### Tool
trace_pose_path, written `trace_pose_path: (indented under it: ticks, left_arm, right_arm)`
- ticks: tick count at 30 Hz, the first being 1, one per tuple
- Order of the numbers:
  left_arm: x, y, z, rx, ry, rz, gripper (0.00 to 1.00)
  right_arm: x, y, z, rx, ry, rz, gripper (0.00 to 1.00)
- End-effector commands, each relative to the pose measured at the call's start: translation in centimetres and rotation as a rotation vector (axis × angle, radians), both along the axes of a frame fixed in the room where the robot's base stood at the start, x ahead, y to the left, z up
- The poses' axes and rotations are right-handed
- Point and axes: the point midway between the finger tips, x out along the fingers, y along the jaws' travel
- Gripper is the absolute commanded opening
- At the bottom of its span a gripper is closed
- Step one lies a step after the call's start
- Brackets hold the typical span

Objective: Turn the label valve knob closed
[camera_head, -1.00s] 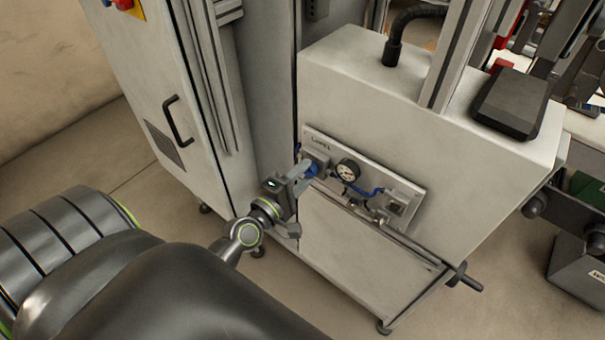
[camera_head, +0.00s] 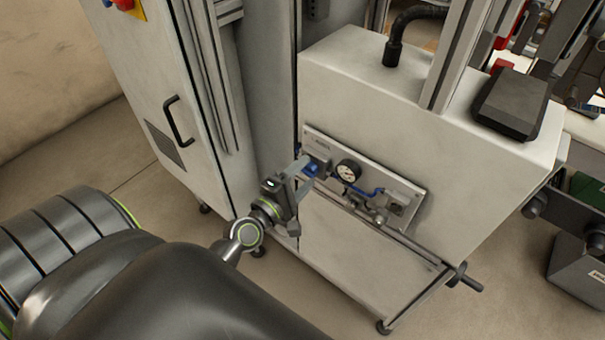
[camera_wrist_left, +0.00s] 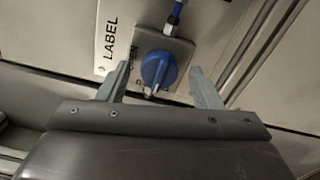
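The blue label valve knob (camera_wrist_left: 158,70) sits on a grey plate (camera_wrist_left: 181,48) beside the word LABEL in the left wrist view. Its raised grip stands nearly upright in that picture, leaning slightly. Printed letters beside it are partly covered. In the head view the knob (camera_head: 311,169) is at the upper left of the gauge panel, partly hidden by my gripper. My left gripper (camera_head: 303,175) is open, with one finger on each side of the knob. In the left wrist view the gripper (camera_wrist_left: 160,80) shows gaps between fingers and knob. My right gripper is not visible.
The panel (camera_head: 418,188) also carries a round gauge (camera_head: 348,171) and blue tubing close to the knob. A rail with a black handle (camera_head: 466,279) runs below. A tall cabinet with a door handle (camera_head: 178,120) stands to the left. Bare floor lies in front.

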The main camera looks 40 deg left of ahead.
Motion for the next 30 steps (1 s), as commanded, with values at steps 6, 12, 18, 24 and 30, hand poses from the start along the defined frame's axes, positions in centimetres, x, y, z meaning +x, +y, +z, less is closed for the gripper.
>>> trace_pose_path:
  ticks: [6, 12, 18, 24, 30]
  left_arm:
    - [0.0, 0.0, 0.1, 0.001, -0.001, -0.001, 0.59]
    - [-0.5, 0.1, -0.1, 0.001, 0.000, 0.000, 0.59]
    - [-3.3, 0.3, -0.3, 0.001, 0.001, 0.000, 0.59]
    - [-7.3, 0.6, -0.6, 0.003, 0.003, -0.001, 0.59]
    - [-11.1, 0.9, -0.6, 0.003, 0.002, 0.000, 0.59]
  right_arm:
    - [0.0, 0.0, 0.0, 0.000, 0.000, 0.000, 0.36]
    - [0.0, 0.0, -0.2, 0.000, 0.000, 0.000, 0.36]
    - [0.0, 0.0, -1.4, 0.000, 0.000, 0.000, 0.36]
    - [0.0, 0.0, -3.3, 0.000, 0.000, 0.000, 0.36]
    - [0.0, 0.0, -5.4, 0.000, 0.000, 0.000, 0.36]
